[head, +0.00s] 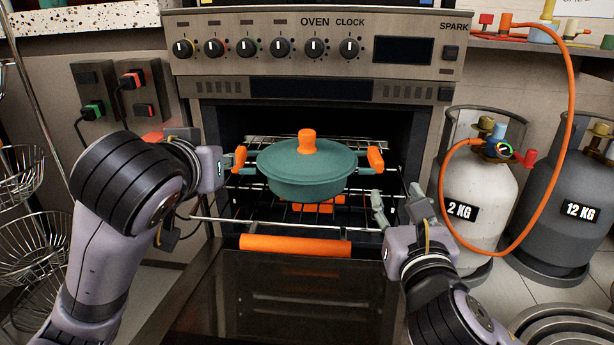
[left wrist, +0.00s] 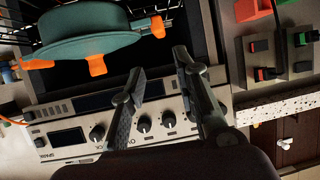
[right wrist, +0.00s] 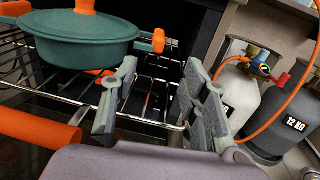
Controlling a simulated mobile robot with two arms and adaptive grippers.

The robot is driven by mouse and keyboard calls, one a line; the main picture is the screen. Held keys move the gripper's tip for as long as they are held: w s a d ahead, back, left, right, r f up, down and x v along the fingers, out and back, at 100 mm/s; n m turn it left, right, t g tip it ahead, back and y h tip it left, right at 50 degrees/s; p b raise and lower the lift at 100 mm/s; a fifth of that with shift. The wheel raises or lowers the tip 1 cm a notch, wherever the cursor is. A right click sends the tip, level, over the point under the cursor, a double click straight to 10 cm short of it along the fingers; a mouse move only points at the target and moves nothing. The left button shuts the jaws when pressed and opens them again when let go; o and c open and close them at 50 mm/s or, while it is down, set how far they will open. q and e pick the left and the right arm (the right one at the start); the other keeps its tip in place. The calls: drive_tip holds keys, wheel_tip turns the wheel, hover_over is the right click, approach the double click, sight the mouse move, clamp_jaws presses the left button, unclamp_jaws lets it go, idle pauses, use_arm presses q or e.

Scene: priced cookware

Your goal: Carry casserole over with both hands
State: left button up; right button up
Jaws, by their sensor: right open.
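The casserole (head: 305,178) is a teal pot with a lid and orange knob, sitting level on the wire rack in the open oven. Its left orange handle (head: 239,158) is close to my left gripper (head: 222,168). In the left wrist view that gripper (left wrist: 160,62) has its fingers apart, with the handle just past the tips and nothing between them. Its right orange handle (head: 375,158) is above and beyond my right gripper (head: 397,196). In the right wrist view this gripper (right wrist: 160,78) is open and empty, with the handle (right wrist: 158,41) ahead of its fingers.
The oven door (head: 290,295) is down, with an orange bar (head: 295,245) across the opening. A white 2 KG gas cylinder (head: 480,190) and a grey 12 KG one (head: 570,200) stand at right, joined to an orange hose. Wire baskets (head: 35,235) hang at left.

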sight(239, 152)
use_arm(q)
drive_tip(key=shift+w, duration=0.1)
use_arm(e)
drive_tip(key=shift+w, duration=0.1)
use_arm(q)
drive_tip(key=x, duration=1.7)
drive_tip(key=shift+w, duration=0.2)
use_arm(e)
drive_tip(key=w, duration=1.7)
drive_tip(key=shift+w, duration=0.1)
use_arm(q)
drive_tip(key=shift+c, duration=0.4)
use_arm(e)
drive_tip(key=shift+c, duration=0.4)
use_arm(q)
drive_tip(key=c, duration=0.5)
use_arm(e)
drive_tip(key=c, duration=0.5)
use_arm(q)
drive_tip(key=shift+f, duration=0.1)
clamp_jaws()
use_arm(e)
clamp_jaws()
use_arm(q)
drive_tip(key=shift+r, duration=0.25)
use_arm(e)
drive_tip(key=shift+r, duration=0.2)
